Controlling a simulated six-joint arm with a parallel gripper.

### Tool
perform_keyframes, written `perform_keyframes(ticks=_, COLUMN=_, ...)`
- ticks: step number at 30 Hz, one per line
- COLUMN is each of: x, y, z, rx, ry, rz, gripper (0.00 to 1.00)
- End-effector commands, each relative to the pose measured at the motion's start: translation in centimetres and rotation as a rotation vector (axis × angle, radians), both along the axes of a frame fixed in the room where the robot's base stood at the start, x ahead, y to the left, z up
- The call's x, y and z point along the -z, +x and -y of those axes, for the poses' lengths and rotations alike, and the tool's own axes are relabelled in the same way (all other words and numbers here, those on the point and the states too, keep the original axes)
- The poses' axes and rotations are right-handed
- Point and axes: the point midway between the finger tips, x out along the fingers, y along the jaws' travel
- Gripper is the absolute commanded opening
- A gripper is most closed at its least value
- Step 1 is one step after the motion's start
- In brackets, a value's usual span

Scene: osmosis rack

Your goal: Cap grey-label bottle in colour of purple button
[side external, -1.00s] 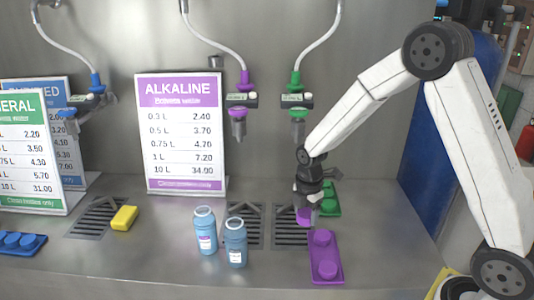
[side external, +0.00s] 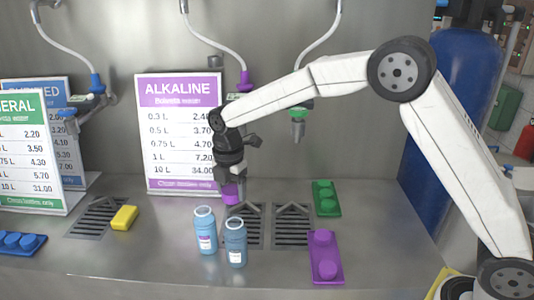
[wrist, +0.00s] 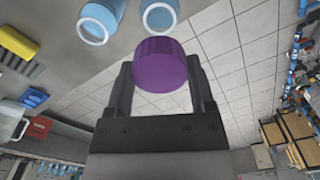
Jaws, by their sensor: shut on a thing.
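My gripper (side external: 236,180) is shut on a purple cap (side external: 231,193), held raised behind the two bottles. The wrist view shows the purple cap (wrist: 160,62) between both fingers. Two blue, open-topped bottles stand upright side by side on the counter. The left bottle (side external: 204,227) has a label with a purple part. The right bottle (side external: 235,240) has a pale label that looks greyish, but is too small to be sure of. Both bottle mouths show at the top of the wrist view, apart from the cap. The purple button (side external: 246,77) is probably the purple tap fitting on the wall.
A purple cap tray (side external: 335,270) with two caps lies at front right. A green cap tray (side external: 326,210) stands behind it, and a blue one (side external: 40,243) at far left. A yellow block (side external: 124,217) lies left of the bottles. The ALKALINE sign (side external: 180,130) stands behind.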

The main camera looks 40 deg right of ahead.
Motion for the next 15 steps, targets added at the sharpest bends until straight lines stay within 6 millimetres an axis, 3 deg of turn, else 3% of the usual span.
perform_keyframes(ticks=15, x=1.3, y=0.0, z=0.0, rx=0.001, ry=0.001, rz=-0.001, gripper=0.16)
